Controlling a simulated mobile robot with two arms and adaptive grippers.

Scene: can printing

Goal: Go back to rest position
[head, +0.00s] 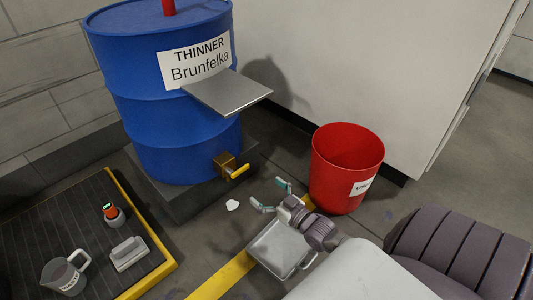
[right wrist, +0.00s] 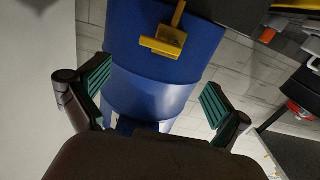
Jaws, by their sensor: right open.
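My right gripper (head: 270,195) is open and empty in the head view. It is above the floor in front of the blue drum (head: 165,110), between the drum's tap and the red bin. In the right wrist view the open fingers of the right gripper (right wrist: 157,93) frame the blue drum (right wrist: 150,95), with nothing between them. My left gripper is not in view.
The drum, labelled thinner, has a yellow-handled tap (head: 238,171) and a metal shelf (head: 228,90). A red bin (head: 345,165) stands right of my gripper. A metal container (head: 280,245) is below my arm. A jug (head: 62,277) stands on the dark mat (head: 50,210).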

